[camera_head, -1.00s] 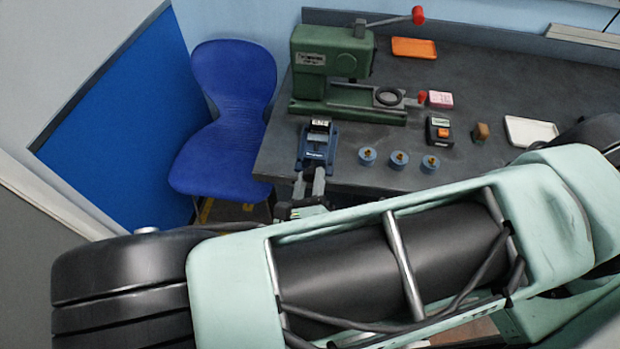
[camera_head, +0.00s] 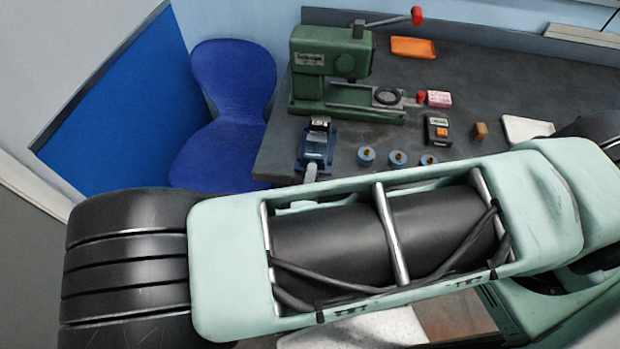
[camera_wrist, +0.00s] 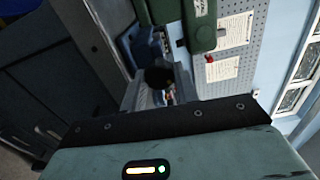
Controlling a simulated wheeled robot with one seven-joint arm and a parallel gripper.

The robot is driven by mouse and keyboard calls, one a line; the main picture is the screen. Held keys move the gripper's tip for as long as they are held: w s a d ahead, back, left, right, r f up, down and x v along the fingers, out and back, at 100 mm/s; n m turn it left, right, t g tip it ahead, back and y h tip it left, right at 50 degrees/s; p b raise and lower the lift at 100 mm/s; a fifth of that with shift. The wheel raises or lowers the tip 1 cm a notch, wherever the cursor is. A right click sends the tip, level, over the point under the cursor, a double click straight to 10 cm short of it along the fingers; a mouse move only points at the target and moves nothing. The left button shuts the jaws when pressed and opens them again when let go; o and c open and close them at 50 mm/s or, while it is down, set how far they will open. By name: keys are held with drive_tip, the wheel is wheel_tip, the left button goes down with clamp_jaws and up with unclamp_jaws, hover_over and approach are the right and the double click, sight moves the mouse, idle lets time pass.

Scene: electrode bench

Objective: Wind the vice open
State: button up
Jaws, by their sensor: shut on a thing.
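The small blue vice (camera_head: 316,146) stands at the front left edge of the dark bench in the head view. It also shows in the wrist view (camera_wrist: 148,46), just beyond my gripper. My gripper (camera_wrist: 158,90) has its grey fingers shut on a dark round knob (camera_wrist: 158,77) at the front of the vice, which looks like its handle. In the head view only a light bit of my gripper shows below the vice; my arm hides the rest. How far apart the vice's jaws stand I cannot tell.
A green press (camera_head: 330,70) with red-tipped levers stands behind the vice. Several blue round holders (camera_head: 366,156), a black box with an orange button (camera_head: 438,131) and a small brown block (camera_head: 480,131) are to its right. A blue chair (camera_head: 232,95) is left of the bench.

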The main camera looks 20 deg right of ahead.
drive_tip(key=shift+n, duration=2)
drive_tip(key=o, duration=1)
drive_tip(key=shift+c, duration=0.2)
drive_tip(key=b+v, duration=0.1)
drive_tip(key=v, duration=1.6)
drive_tip(key=shift+s+a, duration=0.15)
drive_tip(key=shift+s, duration=0.1)
